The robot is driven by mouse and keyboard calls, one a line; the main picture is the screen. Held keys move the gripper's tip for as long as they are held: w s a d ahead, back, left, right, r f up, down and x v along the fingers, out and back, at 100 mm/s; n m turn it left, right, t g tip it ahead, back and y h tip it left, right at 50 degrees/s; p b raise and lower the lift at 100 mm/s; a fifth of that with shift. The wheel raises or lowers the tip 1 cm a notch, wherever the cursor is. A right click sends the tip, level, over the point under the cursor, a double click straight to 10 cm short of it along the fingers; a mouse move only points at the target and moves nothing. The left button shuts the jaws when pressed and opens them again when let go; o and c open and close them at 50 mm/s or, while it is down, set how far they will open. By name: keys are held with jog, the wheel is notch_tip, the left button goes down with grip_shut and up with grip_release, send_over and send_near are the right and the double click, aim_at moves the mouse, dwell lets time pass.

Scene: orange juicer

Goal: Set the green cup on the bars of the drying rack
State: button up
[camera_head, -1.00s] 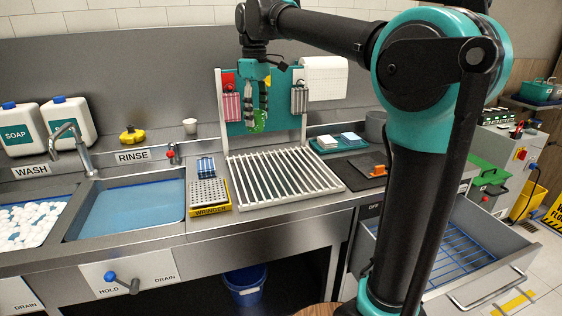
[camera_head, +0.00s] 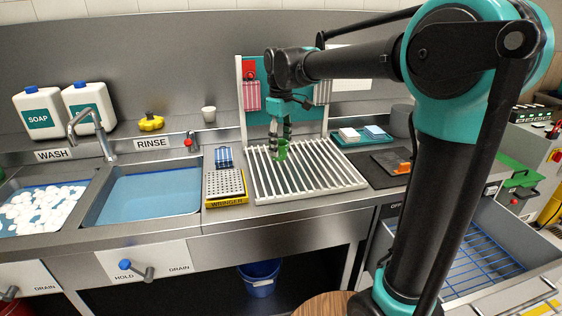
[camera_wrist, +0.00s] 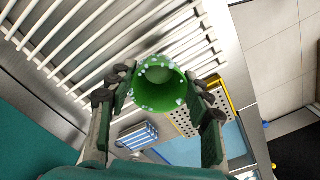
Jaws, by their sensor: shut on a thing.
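The green cup (camera_head: 282,150) is between the fingers of my gripper (camera_head: 280,132), at the drying rack (camera_head: 318,172). In the wrist view the cup (camera_wrist: 158,84) shows its round mouth, with white foam-like spots on the rim. My gripper (camera_wrist: 160,90) is shut on it from both sides. The rack's pale bars (camera_wrist: 95,38) run behind and beside the cup in the wrist view. The cup is over the left part of the rack; I cannot tell whether it touches the bars.
A rinse basin (camera_head: 150,190) is farther left. A board with hanging cloths (camera_head: 252,95) stands behind the rack. A tray (camera_head: 362,137) and a dark mat (camera_head: 388,166) are to the right.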

jog(key=shift+f, duration=3.1)
jog(key=shift+f, duration=0.1)
jog(key=o, duration=1.1)
notch_tip(320, 180, up, 12)
jog(key=shift+r, duration=0.15)
